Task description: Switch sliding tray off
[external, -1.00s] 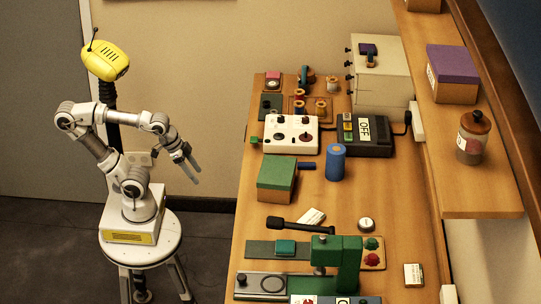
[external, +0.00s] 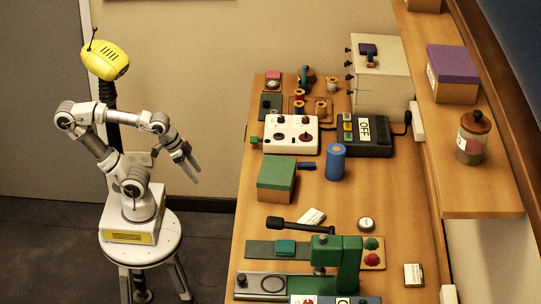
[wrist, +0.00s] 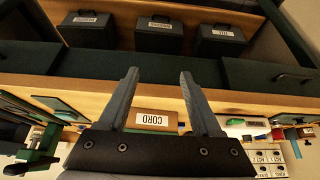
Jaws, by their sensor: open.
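I cannot tell for certain which part is the sliding tray. The nearest match is a flat dark green strip (external: 258,249) with a teal block (external: 286,247) on it, beside a green press-like machine (external: 348,262) at the table's front. A black control box (external: 377,148) farther back carries a white OFF label and colored buttons. A white control box (external: 291,134) with dark knobs stands left of it. My gripper (external: 192,172) is open and empty, off the table's left edge and well away from all these. Its two fingers (wrist: 160,75) are spread in the wrist view.
A green-topped box (external: 277,179) and a blue cylinder (external: 336,162) stand mid-table. A shelf (external: 480,193) lines the right.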

